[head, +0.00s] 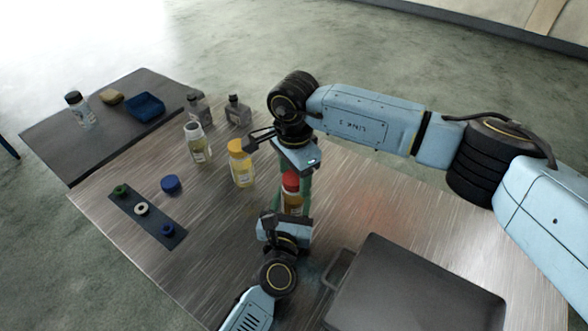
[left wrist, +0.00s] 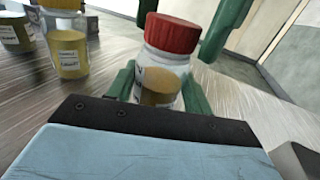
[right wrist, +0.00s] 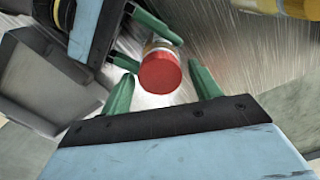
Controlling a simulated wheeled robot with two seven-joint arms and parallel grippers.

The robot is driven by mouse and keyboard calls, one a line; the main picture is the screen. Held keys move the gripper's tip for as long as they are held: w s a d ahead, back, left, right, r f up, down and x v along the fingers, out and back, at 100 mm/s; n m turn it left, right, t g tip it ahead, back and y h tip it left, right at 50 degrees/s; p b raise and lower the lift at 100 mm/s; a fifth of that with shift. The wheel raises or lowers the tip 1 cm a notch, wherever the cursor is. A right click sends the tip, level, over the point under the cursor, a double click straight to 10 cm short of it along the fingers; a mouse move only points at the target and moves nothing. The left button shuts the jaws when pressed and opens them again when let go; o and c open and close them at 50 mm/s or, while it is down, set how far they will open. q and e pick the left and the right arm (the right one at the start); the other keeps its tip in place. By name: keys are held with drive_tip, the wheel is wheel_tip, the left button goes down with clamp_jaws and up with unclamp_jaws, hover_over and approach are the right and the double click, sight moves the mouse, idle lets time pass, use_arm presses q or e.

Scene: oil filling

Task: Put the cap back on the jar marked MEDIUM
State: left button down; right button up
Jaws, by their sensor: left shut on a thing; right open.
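A jar (head: 293,204) with amber contents and a red cap (head: 291,181) stands upright at the table's middle; its label is unreadable. My left gripper (left wrist: 160,92) is shut on this jar's body (left wrist: 158,82). The red cap (left wrist: 172,32) sits on its top; how tightly, I cannot tell. My right gripper (right wrist: 160,78) is open above the red cap (right wrist: 160,72), its fingers on either side and apart from it. A blue cap (head: 171,184) lies loose on the table. A jar with a pale top (head: 197,143) stands behind; I cannot tell whether it is open.
A yellow-capped jar (head: 240,163) stands just left of my right gripper. Two grey bottles (head: 238,110) stand at the back. A dark strip (head: 165,220) with small coloured rings lies at left. A grey case (head: 400,290) fills the front right. A side table (head: 60,140) holds a blue tray (head: 145,106).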

drive_tip(key=shift+c, duration=0.2)
drive_tip(key=c, duration=1)
drive_tip(key=m, duration=0.6)
drive_tip(key=shift+m, duration=0.3)
drive_tip(key=m, duration=0.3)
drive_tip(key=shift+m, duration=0.4)
drive_tip(key=m, duration=0.4)
drive_tip(key=shift+m, duration=0.3)
drive_tip(key=o, duration=1.2)
wheel_tip(320, 180, up, 12)
